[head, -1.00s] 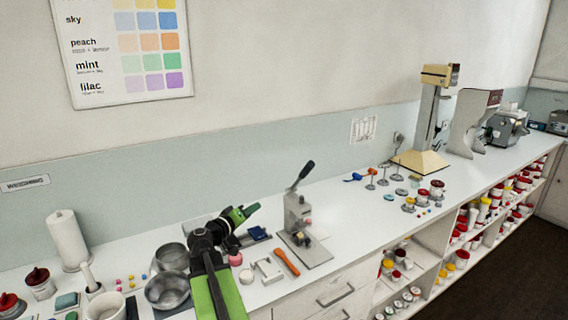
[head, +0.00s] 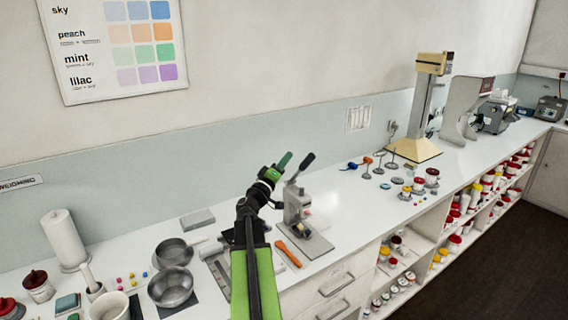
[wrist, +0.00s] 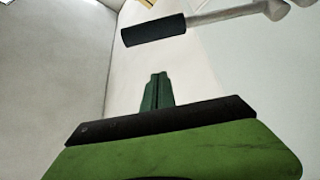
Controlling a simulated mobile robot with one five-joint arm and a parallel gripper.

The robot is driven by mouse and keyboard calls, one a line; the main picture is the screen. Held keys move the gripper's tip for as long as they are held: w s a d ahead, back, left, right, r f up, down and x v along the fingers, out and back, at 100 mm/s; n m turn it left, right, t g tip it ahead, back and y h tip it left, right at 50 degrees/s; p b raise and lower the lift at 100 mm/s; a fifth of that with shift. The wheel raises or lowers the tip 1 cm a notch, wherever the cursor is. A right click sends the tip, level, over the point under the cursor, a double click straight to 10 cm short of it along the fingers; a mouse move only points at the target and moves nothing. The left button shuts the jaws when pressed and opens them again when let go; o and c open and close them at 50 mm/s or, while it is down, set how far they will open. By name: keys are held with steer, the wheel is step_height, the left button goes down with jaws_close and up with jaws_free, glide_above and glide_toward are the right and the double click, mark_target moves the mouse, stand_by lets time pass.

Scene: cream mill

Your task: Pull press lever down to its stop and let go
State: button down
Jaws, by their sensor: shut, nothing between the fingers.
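The press (head: 296,207) is a grey metal stand on a flat base plate on the counter. My gripper (head: 284,161) is shut and empty, just left of the lever grip in the head view. In the wrist view the shut green fingertips (wrist: 158,80) point up below the grip, with a visible gap between them and it.
Metal bowls (head: 171,287) stand to the left. Small stamps and coloured pieces (head: 380,165) stand to the right, before a cream-based machine (head: 412,148). The wall is behind.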

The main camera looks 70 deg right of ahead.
mark_target(301, 169)
steer(key=shift+s+d+f+b, duration=0.25)
steer(key=shift+s+d+b, duration=0.15)
steer(key=shift+s+d, duration=0.55)
steer(key=shift+s+d+f+b, duration=0.25)
steer(key=shift+s+d+b, duration=0.1)
steer(key=shift+s+d, duration=0.5)
steer(key=shift+a, duration=0.1)
